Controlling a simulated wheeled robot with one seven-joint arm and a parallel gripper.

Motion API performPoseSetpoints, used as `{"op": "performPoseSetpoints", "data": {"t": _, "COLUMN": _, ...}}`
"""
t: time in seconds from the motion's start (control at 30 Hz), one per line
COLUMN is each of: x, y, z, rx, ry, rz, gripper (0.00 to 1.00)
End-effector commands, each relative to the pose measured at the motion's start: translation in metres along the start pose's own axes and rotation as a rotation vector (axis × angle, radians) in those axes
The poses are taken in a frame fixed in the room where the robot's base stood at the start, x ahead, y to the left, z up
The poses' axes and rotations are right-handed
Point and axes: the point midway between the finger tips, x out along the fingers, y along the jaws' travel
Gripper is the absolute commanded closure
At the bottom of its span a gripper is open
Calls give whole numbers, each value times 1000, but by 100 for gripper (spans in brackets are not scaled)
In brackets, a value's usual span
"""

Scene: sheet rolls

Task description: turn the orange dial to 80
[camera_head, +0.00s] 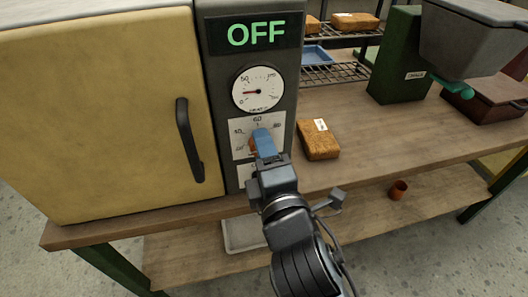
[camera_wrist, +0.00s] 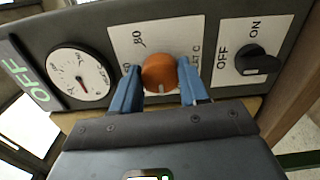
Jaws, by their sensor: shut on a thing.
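The orange dial (camera_wrist: 159,72) sits on a white scale plate (camera_wrist: 118,42) on the dark control panel. In the wrist view its white mark is at the lower edge, away from the printed 80 at the upper left. In the head view only a sliver of the dial (camera_head: 253,146) shows beside the blue fingers. My gripper (camera_wrist: 160,76) is shut on the dial, one blue finger on each side. In the head view my gripper (camera_head: 263,142) reaches the panel from below right. Part of the scale is hidden by the fingers.
A round gauge (camera_head: 258,90) and a green OFF display (camera_head: 256,31) are above the dial. A black switch (camera_wrist: 257,64) is beside it in the wrist view. A yellow door (camera_head: 100,115) with a black handle (camera_head: 190,140) stands left. A brown package (camera_head: 319,139) lies close on the right.

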Motion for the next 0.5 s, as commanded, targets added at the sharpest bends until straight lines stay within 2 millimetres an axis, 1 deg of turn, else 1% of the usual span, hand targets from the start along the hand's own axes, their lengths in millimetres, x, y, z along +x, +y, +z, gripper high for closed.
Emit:
{"op": "performPoseSetpoints", "data": {"t": 0.03, "x": 0, "y": -2, "z": 1, "rx": 42, "ry": -2, "rz": -1, "gripper": 87}}
{"op": "performPoseSetpoints", "data": {"t": 0.5, "x": 0, "y": -4, "z": 0, "rx": 490, "ry": -2, "rz": -1, "gripper": 87}}
